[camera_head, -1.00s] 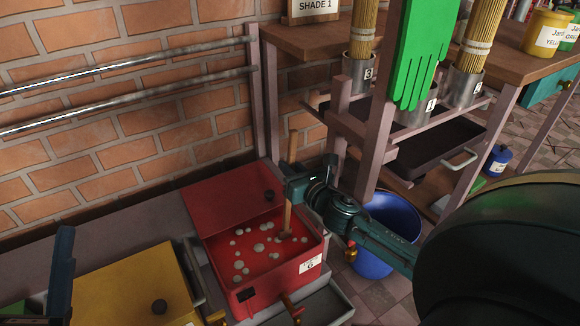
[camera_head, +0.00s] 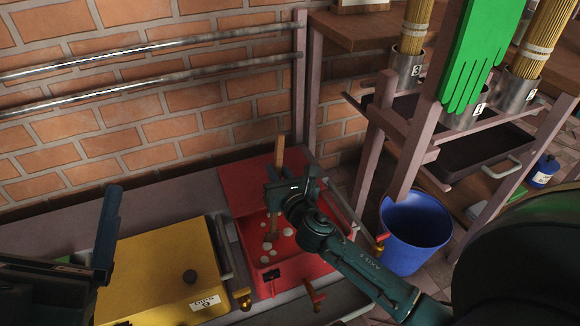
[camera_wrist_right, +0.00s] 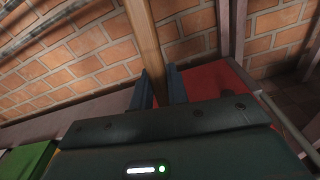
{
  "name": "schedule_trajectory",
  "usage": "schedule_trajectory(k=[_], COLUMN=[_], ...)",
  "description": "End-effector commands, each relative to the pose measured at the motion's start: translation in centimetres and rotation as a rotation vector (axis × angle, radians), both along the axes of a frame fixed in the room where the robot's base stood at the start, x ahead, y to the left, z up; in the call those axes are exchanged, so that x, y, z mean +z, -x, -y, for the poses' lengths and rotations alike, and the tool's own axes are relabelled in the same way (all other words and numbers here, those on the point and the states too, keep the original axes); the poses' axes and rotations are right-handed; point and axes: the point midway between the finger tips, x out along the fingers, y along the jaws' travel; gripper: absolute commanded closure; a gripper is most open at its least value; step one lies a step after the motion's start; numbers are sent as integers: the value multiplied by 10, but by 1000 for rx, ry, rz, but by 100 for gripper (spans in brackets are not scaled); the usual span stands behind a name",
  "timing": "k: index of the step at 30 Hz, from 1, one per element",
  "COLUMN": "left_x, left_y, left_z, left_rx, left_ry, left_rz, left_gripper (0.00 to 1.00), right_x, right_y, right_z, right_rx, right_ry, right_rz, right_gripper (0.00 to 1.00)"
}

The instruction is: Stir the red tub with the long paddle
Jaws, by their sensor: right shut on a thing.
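The long wooden paddle (camera_head: 279,153) stands nearly upright in the red tub (camera_head: 303,269). My right gripper (camera_head: 278,190) is shut on the paddle's shaft, above the tub. In the right wrist view the paddle (camera_wrist_right: 144,38) rises between the two fingers (camera_wrist_right: 158,88). The tub is open at the front, with red contents and pale round lumps; its rear top is a flat red panel. My right gripper and arm hide part of the contents, and the paddle's lower end is hard to make out. My left gripper (camera_head: 104,232) is at the left edge, over the yellow tub's side, its jaw opening unclear.
A yellow tub (camera_head: 150,262) with a dark knob stands left of the red one. A blue bucket (camera_head: 415,232) stands to the right. A rack with a green glove (camera_head: 478,55) and incense bundles is behind it. Metal rails (camera_head: 140,84) run along the brick wall.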

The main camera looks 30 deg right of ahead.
Motion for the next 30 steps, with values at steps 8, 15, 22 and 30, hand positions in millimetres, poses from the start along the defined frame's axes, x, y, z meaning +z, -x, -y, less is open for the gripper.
schedule_trajectory(k=[8,15,22,30], left_x=[0,6,9,8], left_y=[0,0,0,0], left_z=[0,0,0,0], left_rx=[0,0,0,0], left_ry=[0,0,0,0], left_rz=[0,0,0,0], left_gripper=[7,7,7,7], right_x=[0,1,1,-1], right_y=[0,1,3,5], right_z=[-1,24,56,94], right_rx=[-1,-3,-3,-3], right_ry=[0,5,5,3], right_rz=[1,0,-1,-1], right_gripper=[100,100,100,100])
